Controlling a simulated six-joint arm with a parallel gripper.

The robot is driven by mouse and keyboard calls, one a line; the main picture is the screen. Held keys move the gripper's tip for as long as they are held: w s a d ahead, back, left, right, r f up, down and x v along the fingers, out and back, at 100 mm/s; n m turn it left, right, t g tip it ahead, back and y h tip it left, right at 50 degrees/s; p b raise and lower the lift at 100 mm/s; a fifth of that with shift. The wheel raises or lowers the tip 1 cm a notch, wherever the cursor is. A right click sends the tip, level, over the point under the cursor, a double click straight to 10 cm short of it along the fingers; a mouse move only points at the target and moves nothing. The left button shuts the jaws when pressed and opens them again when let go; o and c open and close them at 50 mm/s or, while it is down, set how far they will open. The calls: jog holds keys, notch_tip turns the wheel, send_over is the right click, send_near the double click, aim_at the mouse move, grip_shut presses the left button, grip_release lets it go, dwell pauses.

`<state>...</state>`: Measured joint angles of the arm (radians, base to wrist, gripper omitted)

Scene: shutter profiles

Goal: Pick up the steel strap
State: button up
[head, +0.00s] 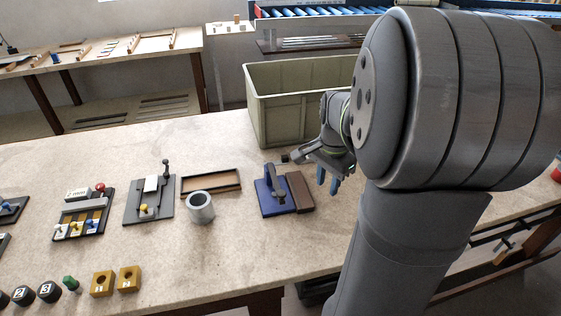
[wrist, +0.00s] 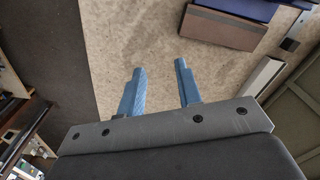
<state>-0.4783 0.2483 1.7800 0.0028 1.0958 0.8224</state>
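My gripper (head: 328,181) is over the table's right part, in front of the green crate. Its two blue fingers are apart in the wrist view (wrist: 160,67), with only bare tabletop showing between them. I cannot surely identify the steel strap. A pale narrow strip (wrist: 262,78) lies along the crate wall in the wrist view, right of the fingers and apart from them; it may be the strap. My gripper and arm may hide that spot in the head view.
A brown block (head: 300,192) (wrist: 222,25) lies against a blue fixture (head: 268,198). The green crate (head: 283,105) (wrist: 293,112) stands behind my gripper. A grey ring (head: 201,212), a shallow tray (head: 212,181) and several fixtures lie left.

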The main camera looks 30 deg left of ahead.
jog(key=w+a+r+n, duration=0.4)
jog(key=w+a+n, duration=0.3)
jog(key=w+a, duration=0.35)
jog(key=n, duration=0.6)
send_over(285, 157)
notch_tip(285, 157, down, 10)
jog(key=shift+s+f, duration=0.1)
jog(key=shift+f, duration=2.8)
grip_shut()
jog(key=shift+r, duration=0.1)
